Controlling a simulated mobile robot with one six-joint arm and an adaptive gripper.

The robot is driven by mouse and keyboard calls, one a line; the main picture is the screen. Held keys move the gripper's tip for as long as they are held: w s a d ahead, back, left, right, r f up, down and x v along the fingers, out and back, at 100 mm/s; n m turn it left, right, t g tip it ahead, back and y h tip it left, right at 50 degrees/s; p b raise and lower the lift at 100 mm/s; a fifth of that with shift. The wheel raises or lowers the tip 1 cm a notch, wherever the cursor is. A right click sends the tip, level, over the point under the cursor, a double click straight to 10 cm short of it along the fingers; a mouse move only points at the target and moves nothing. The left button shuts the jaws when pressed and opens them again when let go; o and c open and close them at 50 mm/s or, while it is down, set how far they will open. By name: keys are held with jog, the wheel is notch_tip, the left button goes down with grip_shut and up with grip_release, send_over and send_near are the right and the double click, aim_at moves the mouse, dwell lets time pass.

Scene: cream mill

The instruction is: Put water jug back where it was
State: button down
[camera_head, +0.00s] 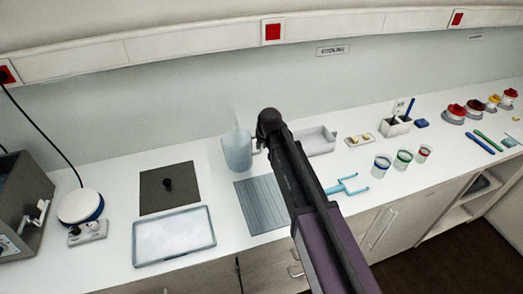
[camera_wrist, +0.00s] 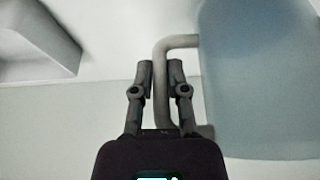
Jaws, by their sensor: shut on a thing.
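The water jug (camera_head: 237,150) is a translucent blue-grey jug near the back wall, just left of my arm's end in the head view. In the wrist view the jug's body (camera_wrist: 258,80) fills the right side, with its pale handle (camera_wrist: 160,85) reaching left. My gripper (camera_wrist: 160,75) is shut on the handle, one finger on each side of it. In the head view my arm hides the fingers. The jug looks upright; whether its base touches the counter I cannot tell.
A ridged grey mat (camera_head: 262,205) lies in front of the jug. A dark mat (camera_head: 170,188) with a small black knob and a white tray (camera_head: 174,236) lie left. A grey tray (camera_head: 318,141) stands right, with a blue forked tool (camera_head: 348,186) and several cups beyond.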

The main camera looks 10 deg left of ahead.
jog(key=shift+w, duration=0.1)
jog(key=shift+w, duration=0.25)
jog(key=shift+b+x, duration=0.9)
jog(key=shift+x, duration=0.05)
jog(key=shift+d+f+b, duration=0.1)
jog(key=shift+f+b, duration=0.85)
jog(key=shift+f, duration=0.05)
jog(key=shift+f, duration=0.1)
jog(key=c, duration=0.6)
grip_release()
jog(key=shift+c, duration=0.2)
jog(key=shift+r, duration=0.2)
jog(key=p+v, duration=1.1)
jog(key=v, duration=0.1)
